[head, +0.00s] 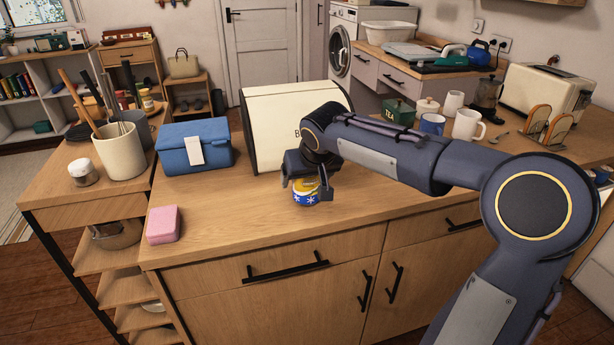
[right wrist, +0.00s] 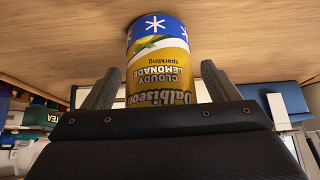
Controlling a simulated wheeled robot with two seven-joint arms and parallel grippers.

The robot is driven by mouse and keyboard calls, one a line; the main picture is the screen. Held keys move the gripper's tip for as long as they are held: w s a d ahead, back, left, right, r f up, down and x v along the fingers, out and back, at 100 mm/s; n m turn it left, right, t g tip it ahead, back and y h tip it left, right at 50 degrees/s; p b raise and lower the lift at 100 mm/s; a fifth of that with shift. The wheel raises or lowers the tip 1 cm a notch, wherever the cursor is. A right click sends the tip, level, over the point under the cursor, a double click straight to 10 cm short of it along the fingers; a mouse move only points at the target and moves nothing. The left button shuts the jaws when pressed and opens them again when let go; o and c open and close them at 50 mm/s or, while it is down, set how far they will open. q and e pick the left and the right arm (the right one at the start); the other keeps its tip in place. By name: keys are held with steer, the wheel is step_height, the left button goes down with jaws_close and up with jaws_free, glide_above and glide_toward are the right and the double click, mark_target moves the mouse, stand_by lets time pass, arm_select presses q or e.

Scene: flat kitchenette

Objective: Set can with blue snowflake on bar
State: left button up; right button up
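The can with the blue snowflake (head: 305,198) is yellow with a blue band and white snowflakes. It appears to stand upright on the wooden counter (head: 260,232), in front of the cream bread box. In the right wrist view, which is upside down, the can (right wrist: 160,62) sits between the fingers with its blue end at the counter surface. My right gripper (head: 308,186) is around the can from above and hides its upper part. In the right wrist view the gripper (right wrist: 158,88) is open, with narrow gaps showing beside the can. My left gripper is not in view.
The cream bread box (head: 275,125) stands just behind the can. A blue box (head: 195,148) and a pink block (head: 163,225) are to the left. Mugs (head: 467,125) and a toaster (head: 545,98) stand to the right. The counter front beside the can is clear.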

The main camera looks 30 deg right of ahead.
steer(key=shift+r, duration=0.2)
steer(key=p+v, duration=0.1)
steer(key=v, duration=1.1)
steer(key=s+a+f+y, duration=0.2)
steer(key=s+a+f, duration=0.3)
steer(key=s+f, duration=0.3)
steer(key=s+a+f+n+y, duration=0.1)
steer(key=s+a+f+y, duration=0.2)
steer(key=s+f, duration=0.6)
steer(key=s+a, duration=0.2)
steer(key=s, duration=0.4)
steer(key=shift+g, duration=0.4)
steer(key=shift+a+p, duration=0.1)
steer(key=shift+p, duration=0.2)
